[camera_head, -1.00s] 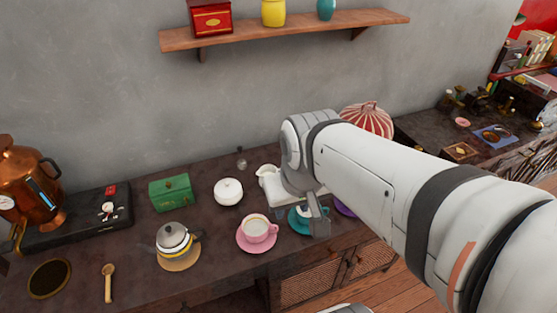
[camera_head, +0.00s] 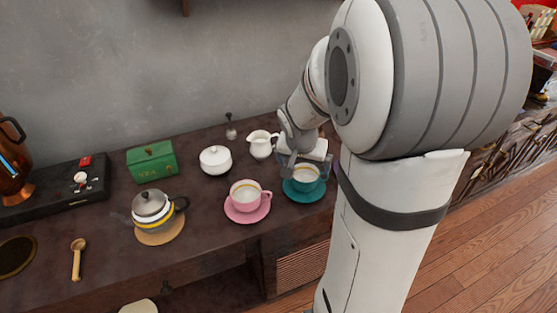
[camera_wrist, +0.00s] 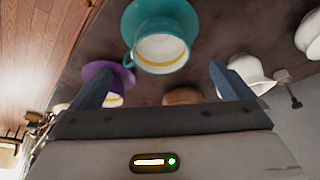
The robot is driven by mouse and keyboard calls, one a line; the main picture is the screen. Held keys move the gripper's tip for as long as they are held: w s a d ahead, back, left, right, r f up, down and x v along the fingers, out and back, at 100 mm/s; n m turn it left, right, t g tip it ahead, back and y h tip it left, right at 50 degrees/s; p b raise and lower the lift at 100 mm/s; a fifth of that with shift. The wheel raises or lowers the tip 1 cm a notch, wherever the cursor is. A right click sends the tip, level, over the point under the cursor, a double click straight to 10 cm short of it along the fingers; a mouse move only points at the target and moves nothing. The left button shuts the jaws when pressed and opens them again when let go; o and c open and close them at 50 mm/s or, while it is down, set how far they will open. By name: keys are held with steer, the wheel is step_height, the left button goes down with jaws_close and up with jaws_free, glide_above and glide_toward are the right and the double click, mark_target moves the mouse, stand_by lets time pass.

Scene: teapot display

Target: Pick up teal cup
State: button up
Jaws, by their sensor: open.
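The teal cup (camera_head: 305,178) stands upright on its teal saucer (camera_head: 303,196) near the counter's front edge, at the right end of the row in the head view. It has a pale inside with a yellow band. In the wrist view the teal cup (camera_wrist: 161,28) is at the top, ahead of the fingers and roughly between their lines. My gripper (camera_head: 302,163) is close behind and above the cup in the head view. In the wrist view my gripper (camera_wrist: 166,68) has its two blue-grey fingers wide apart with nothing held between them.
A pink cup (camera_head: 245,194) on a pink saucer stands left of the teal one. A white creamer (camera_head: 260,145) and white sugar bowl (camera_head: 215,159) stand behind. In the wrist view a purple saucer (camera_wrist: 98,72) lies left of the teal cup. A teapot (camera_head: 152,206) stands further left.

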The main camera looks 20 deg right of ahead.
glide_toward(306, 179)
steer(key=x, duration=0.4)
steer(key=shift+f+b, duration=0.4)
steer(key=shift+f, duration=0.05)
steer(key=shift+c, duration=0.6)
steer(key=c, duration=0.9)
steer(key=shift+c, duration=0.3)
steer(key=shift+r, duration=0.2)
